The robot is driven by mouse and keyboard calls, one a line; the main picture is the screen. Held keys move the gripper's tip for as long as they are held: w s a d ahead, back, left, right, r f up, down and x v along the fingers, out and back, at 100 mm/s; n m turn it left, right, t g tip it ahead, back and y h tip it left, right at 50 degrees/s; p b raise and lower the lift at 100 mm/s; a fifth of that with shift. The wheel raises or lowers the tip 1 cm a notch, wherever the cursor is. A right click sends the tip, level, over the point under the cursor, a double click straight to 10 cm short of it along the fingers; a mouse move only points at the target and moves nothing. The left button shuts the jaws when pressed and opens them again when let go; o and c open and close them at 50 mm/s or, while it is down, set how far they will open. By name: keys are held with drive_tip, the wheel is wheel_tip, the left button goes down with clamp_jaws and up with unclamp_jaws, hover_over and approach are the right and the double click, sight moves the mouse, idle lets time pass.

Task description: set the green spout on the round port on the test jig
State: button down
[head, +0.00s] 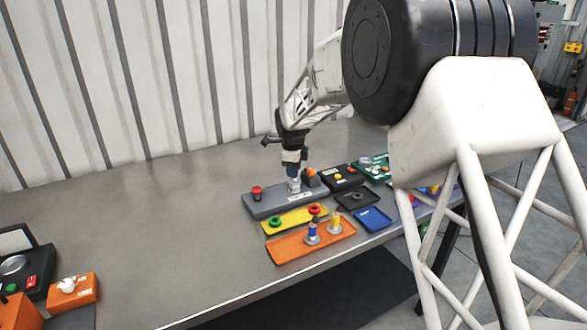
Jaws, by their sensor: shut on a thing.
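The test jig appears to be the long grey box (270,204) on the bench, with a red knob (257,192) at its left end and an orange part (310,178) at its right. My gripper (293,171) points down over the jig's right half, shut on a small spout-like piece with a grey base (294,186). The piece's upper part is hidden in the jaws, so I cannot make out its green colour. Its base is at or just above the jig's top; I cannot tell whether it touches. The round port is not visible, perhaps hidden beneath it.
An orange tray (285,252) in front holds a blue spout (312,234) and a yellow spout (335,224). A yellow tray (295,220) holds a green ring (275,221) and a red ring (314,209). A blue tray (373,218) stands right. The bench's left middle is clear.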

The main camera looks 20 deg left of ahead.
idle(0.3)
drive_tip(key=shift+c, duration=2.1)
unclamp_jaws()
drive_tip(key=shift+r, duration=0.1)
drive_tip(key=shift+r, duration=3.9)
